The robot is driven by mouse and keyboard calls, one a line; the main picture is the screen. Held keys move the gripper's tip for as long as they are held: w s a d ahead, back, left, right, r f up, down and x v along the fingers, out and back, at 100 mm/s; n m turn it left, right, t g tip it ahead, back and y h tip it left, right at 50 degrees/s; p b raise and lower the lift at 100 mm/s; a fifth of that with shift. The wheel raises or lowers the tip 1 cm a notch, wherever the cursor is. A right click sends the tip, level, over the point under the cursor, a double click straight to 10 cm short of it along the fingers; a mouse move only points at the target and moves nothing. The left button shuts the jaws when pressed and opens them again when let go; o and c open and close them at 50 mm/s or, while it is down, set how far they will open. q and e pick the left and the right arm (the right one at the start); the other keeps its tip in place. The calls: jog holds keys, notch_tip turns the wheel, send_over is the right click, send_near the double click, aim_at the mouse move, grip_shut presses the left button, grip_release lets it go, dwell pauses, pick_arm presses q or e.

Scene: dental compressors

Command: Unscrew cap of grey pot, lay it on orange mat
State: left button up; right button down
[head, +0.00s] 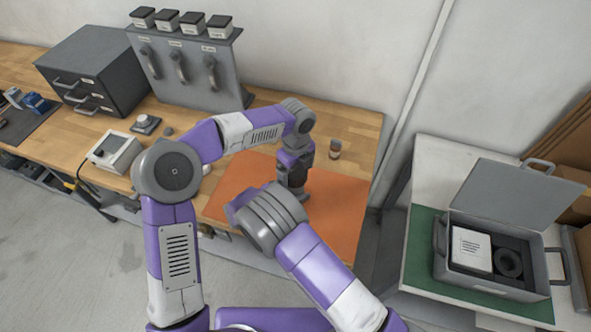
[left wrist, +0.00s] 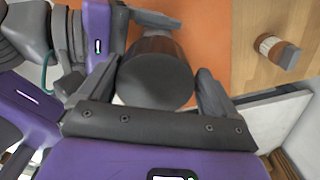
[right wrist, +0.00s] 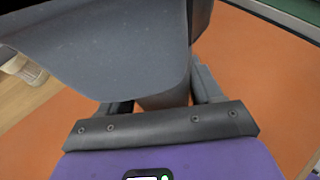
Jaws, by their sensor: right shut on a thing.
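The grey pot's round dark cap (left wrist: 155,80) sits between the fingers of my left gripper (left wrist: 158,72), with what looks like a narrow gap at the sides. In the head view my left gripper (head: 297,190) points down over the orange mat (head: 335,215). The grey pot (right wrist: 165,100) stands upright on the mat, its body between the fingers of my right gripper (right wrist: 163,98), which is shut on it. My left gripper hides the cap in the right wrist view. My right arm hides much of the pot in the head view.
A white box (head: 115,152), a drawer cabinet (head: 95,70) and a grey rack (head: 190,70) stand leftward. An open grey case (head: 490,285) is on the right table. The mat's right part is clear.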

pick_arm(q)
jog(key=shift+s+a, duration=0.15)
dwell(0.3)
notch_tip(320, 180, up, 4)
jog(key=shift+f, duration=0.15)
jog(key=shift+r, duration=0.35)
jog(key=shift+c, duration=1)
notch_tip(320, 180, up, 3)
jog(key=m, duration=0.3)
jog(key=shift+c, duration=0.3)
jog(key=shift+f, duration=3.75)
jog(key=shift+c, duration=0.4)
